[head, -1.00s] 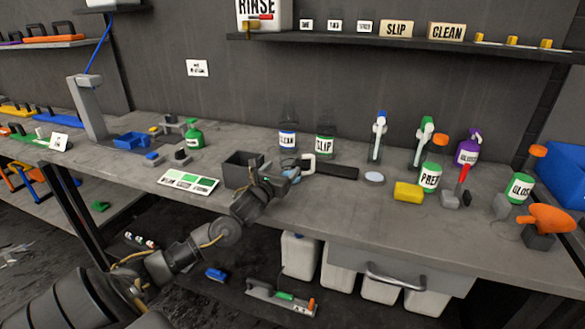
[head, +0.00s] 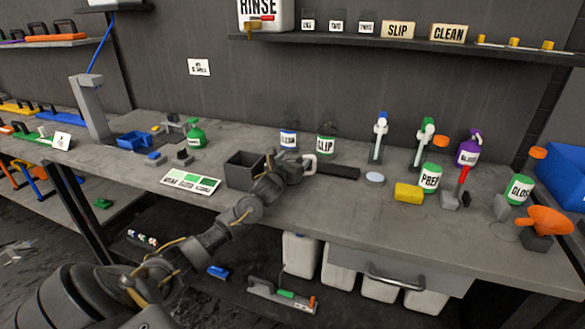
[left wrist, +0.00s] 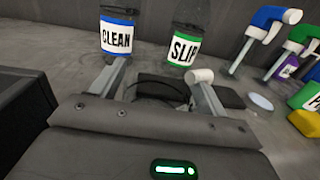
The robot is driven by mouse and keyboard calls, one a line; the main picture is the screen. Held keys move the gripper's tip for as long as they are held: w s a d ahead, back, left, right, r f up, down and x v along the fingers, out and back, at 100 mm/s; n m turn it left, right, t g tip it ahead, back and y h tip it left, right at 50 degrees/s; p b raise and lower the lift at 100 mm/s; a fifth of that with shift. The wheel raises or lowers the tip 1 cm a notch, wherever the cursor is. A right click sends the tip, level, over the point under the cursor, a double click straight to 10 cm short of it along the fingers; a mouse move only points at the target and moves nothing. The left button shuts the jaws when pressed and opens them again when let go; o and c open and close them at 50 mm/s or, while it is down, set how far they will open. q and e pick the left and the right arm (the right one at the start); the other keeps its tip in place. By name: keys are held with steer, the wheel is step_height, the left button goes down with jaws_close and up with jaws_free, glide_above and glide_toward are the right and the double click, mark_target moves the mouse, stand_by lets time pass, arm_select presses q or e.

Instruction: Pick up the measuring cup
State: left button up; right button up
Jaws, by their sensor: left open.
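A white handle (head: 310,164), which looks like the measuring cup's, shows just past my left gripper (head: 293,165) in the head view. The arm hides most of the rest. In the left wrist view, the white handle (left wrist: 200,75) is at the tip of the right finger. A faint curved rim of what seems a clear cup (left wrist: 157,84) lies between the fingers. My left gripper (left wrist: 160,85) is open, its fingers spread on either side of that rim. I cannot tell whether they touch it. My right gripper is not in view.
The CLEAN jar (head: 288,140) and SLIP jar (head: 325,146) stand close behind the gripper. A dark open box (head: 240,172) is to its left, and a black flat bar (head: 338,171) to its right. Spray bottles, a yellow sponge (head: 408,192) and a PREP jar (head: 430,177) stand further right.

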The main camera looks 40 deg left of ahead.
mark_target(293, 154)
arm_select(q)
steer(key=shift+c, duration=0.3)
steer(key=c, duration=0.7)
steer(key=shift+r, duration=0.5)
step_height(293, 154, up, 2)
steer(key=shift+r, duration=0.25)
steer(key=s+r+b, duration=0.1)
steer(key=s+r, duration=0.3)
steer(key=s, duration=0.3)
steer(key=s+a+r+b, duration=0.1)
steer(key=s+r, duration=0.4)
steer(key=s, duration=0.2)
